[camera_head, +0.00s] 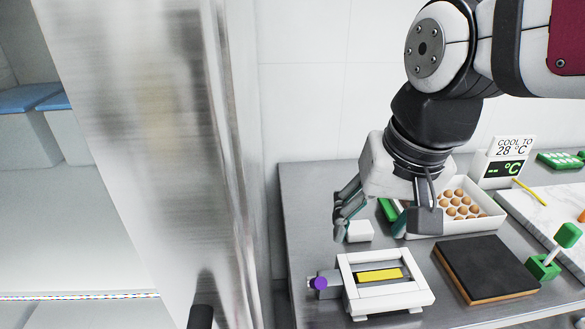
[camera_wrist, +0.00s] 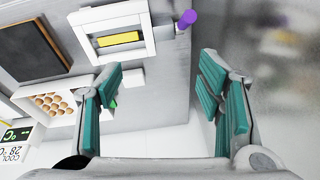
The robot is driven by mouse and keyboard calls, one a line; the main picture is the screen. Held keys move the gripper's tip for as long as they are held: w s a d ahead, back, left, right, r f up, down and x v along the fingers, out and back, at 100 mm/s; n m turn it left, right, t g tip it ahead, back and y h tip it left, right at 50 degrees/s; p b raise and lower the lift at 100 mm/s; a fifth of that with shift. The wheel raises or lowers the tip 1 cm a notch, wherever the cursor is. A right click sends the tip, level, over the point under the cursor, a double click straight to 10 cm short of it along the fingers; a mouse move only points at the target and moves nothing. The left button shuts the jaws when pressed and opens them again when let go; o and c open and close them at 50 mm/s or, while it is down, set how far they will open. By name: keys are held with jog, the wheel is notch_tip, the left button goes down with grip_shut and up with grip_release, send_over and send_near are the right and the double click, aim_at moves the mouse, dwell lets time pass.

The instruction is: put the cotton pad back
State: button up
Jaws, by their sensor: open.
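My gripper (camera_head: 372,222) is open, above the left part of the grey counter, with nothing visible between its fingers. The wrist view shows its teal-padded fingers (camera_wrist: 160,78) wide apart. A small white block (camera_head: 360,232) lies on the counter by the left finger in the head view; I cannot tell for certain whether it is the cotton pad. A white frame device (camera_head: 430,299) with a yellow bar (camera_head: 380,276) and a purple knob (camera_head: 319,283) stands in front of it. The frame also shows in the wrist view (camera_wrist: 85,40).
A white tray of brown balls (camera_head: 490,222) stands right of my gripper, partly hidden by it. A dark board (camera_head: 485,265), a green-handled tool (camera_head: 545,266) and a temperature display (camera_head: 502,168) are further right. A tall metallic panel (camera_head: 150,130) stands left of the counter.

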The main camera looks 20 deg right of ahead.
jog(key=s+n, duration=0.1)
jog(key=s+a+n, duration=0.1)
jog(key=s, duration=0.1)
jog(key=s+n, duration=0.1)
jog(key=s, duration=0.1)
jog(key=shift+a+f+n+t, duration=0.15)
jog(key=shift+f+n+t, duration=0.15)
jog(key=shift+f+n, duration=0.1)
jog(key=shift+r, duration=0.1)
jog(key=shift+s+r+t+p, duration=0.1)
jog(key=shift+r+t+p, duration=0.2)
jog(key=shift+r+p, duration=0.95)
